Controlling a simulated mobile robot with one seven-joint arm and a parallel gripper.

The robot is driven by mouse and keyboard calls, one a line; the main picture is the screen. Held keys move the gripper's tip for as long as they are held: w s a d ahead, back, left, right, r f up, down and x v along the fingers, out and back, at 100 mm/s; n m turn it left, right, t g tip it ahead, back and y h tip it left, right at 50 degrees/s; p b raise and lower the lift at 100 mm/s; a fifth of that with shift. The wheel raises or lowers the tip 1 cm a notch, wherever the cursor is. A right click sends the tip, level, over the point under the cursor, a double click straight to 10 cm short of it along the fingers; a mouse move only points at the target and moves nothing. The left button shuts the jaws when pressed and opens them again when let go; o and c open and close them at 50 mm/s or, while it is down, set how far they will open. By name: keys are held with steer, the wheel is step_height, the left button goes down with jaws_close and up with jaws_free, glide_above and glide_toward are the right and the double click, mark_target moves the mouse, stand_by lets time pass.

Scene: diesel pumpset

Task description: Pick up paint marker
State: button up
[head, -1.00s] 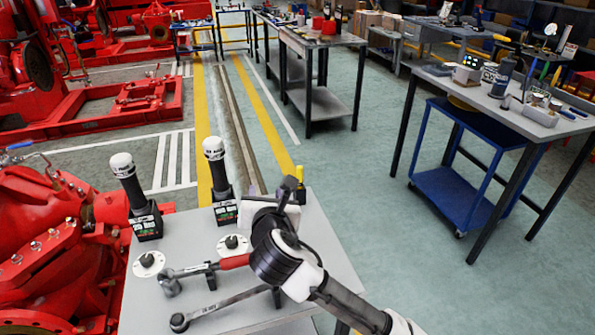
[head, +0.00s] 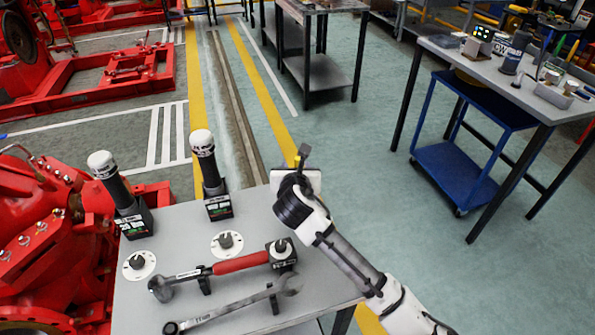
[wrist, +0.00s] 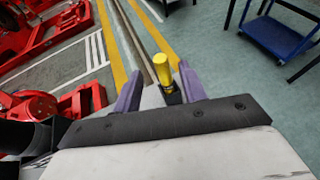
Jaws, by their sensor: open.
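The paint marker (wrist: 163,72) shows in the wrist view as a yellow-capped upright cylinder with a dark lower part. It stands near the far edge of the grey table, between and beyond the two purple fingers of my gripper (wrist: 160,92). The fingers are apart, one on each side of it in the picture; I cannot tell whether either touches it. In the head view my gripper (head: 303,160) is over the table's far right corner, and the marker is mostly hidden behind it.
On the grey table (head: 185,255) stand two black cylinders with white caps (head: 207,165) (head: 105,180). A red-handled torque wrench (head: 240,264) and a spanner (head: 235,305) lie on stands in front. Red pump machinery (head: 50,235) is at left. A blue cart (head: 455,175) stands under a table at right.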

mark_target(297, 165)
steer(key=p+x, duration=0.2)
steer(key=x, duration=0.2)
steer(key=shift+w+d+f+p, duration=0.15)
steer(key=shift+w+p, duration=0.15)
steer(key=shift+w+f, duration=0.25)
steer(key=shift+w, duration=0.1)
jaws_close()
